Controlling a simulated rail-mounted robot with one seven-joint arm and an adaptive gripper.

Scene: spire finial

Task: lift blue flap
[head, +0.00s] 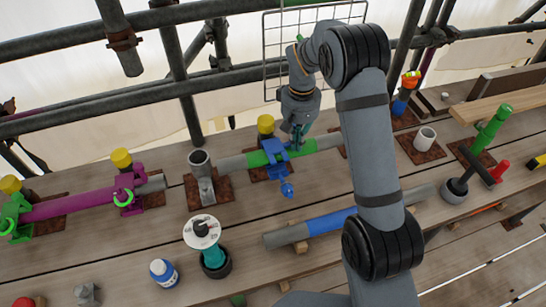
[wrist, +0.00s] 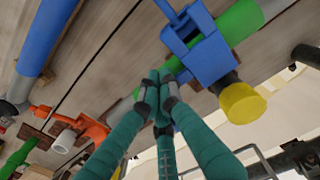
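The blue flap (head: 277,151) is part of a blue clamp on a pipe with a green band (head: 258,159), near the middle of the head view. In the wrist view the blue clamp (wrist: 208,55) is at the upper right, with a slotted end and a yellow cap (wrist: 243,103) beside it. My gripper (head: 297,143) is just above and right of the clamp. In the wrist view its teal fingers (wrist: 157,85) come together at the tips with nothing visible between them, close to the clamp and green band. Contact cannot be told.
A grey upright post (head: 200,175) stands left of the clamp. A blue-banded pipe (head: 330,222) lies in front, and a magenta pipe (head: 75,204) is at left. A teal tool (head: 213,255) and a blue-white bottle (head: 163,272) stand at front left. A wire grid (head: 275,45) is behind my arm.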

